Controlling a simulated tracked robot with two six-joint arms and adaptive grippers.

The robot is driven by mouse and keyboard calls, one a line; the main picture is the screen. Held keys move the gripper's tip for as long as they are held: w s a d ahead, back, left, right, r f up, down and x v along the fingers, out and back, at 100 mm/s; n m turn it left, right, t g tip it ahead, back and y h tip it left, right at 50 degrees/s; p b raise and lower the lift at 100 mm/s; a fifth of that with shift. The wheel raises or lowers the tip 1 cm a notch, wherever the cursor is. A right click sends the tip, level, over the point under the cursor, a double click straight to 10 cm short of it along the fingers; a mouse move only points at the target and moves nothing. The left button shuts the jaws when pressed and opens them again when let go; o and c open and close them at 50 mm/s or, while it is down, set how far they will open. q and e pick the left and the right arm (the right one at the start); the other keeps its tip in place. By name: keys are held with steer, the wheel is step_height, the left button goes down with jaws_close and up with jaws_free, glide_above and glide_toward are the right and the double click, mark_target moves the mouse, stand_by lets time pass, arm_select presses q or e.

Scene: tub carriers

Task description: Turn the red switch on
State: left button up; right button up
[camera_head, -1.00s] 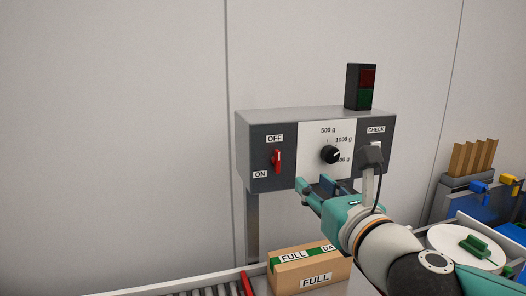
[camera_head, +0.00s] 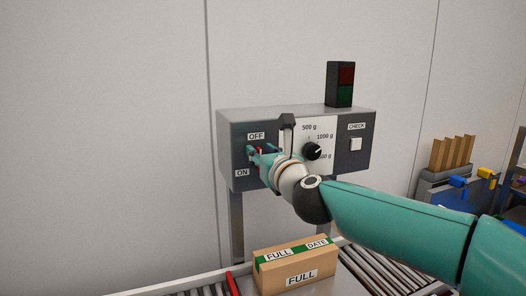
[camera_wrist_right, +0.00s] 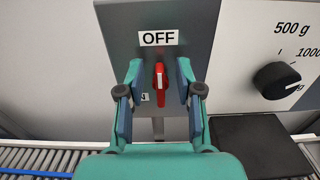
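The red switch (camera_wrist_right: 160,83) is on the dark front of the grey control box (camera_head: 295,117), under the OFF label (camera_wrist_right: 159,38). In the right wrist view its lever stands between the fingers of my right gripper (camera_wrist_right: 156,85). The fingers are open, one on each side of the lever, with gaps between. In the head view my right gripper (camera_head: 263,151) is in front of the switch and hides most of it. The ON label (camera_head: 242,173) shows at the lower left. My left gripper is not in view.
A black dial (camera_head: 312,151) and a white CHECK button (camera_head: 356,144) are on the same box. A red and green lamp block (camera_head: 340,84) stands on top.

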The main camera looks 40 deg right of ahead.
steer(key=shift+w+d, duration=0.1)
steer(key=shift+w, duration=0.25)
